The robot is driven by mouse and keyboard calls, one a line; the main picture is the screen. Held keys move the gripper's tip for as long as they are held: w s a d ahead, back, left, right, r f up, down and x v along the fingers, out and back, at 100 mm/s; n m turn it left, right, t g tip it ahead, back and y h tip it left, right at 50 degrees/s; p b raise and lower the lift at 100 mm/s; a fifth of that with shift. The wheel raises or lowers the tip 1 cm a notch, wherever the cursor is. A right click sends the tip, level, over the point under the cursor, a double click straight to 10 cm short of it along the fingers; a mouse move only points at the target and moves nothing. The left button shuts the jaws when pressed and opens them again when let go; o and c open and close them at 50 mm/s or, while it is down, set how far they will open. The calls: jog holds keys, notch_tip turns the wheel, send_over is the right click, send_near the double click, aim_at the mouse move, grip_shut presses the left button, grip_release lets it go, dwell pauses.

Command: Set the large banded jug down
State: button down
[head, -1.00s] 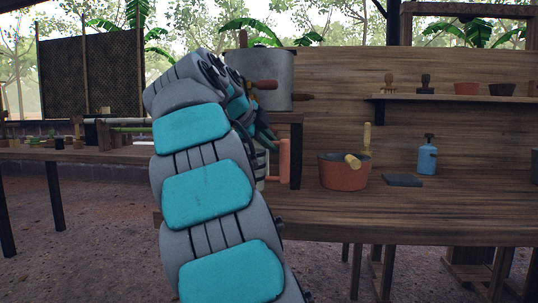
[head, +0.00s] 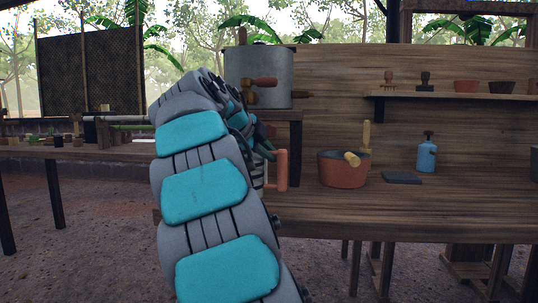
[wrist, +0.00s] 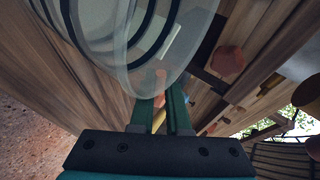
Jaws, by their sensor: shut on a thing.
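The large banded jug is mostly hidden behind my arm in the head view; its orange handle (head: 281,170) and a sliver of its pale body show at the front left of the bench. In the wrist view the jug's clear body (wrist: 125,40) with dark bands fills the upper left. My gripper (head: 266,150) is at the jug's handle side, and its green fingers (wrist: 165,112) are shut on the jug, with a bit of orange between them. The jug's base is hidden, so I cannot tell whether it touches the bench (head: 400,215).
A terracotta pot (head: 340,172) with wooden handles, a dark flat slab (head: 402,178) and a blue bottle (head: 427,157) stand to the right. A large grey pot (head: 262,68) stands on a raised wooden stand (head: 296,150) behind the gripper. The bench front is clear.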

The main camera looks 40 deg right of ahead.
jog(key=shift+f, duration=0.25)
jog(key=c, duration=0.9)
grip_release()
jog(key=shift+r, duration=0.1)
jog(key=shift+r, duration=0.2)
jog(key=v, duration=1.1)
jog(key=shift+a, duration=0.45)
jog(key=shift+r, duration=0.1)
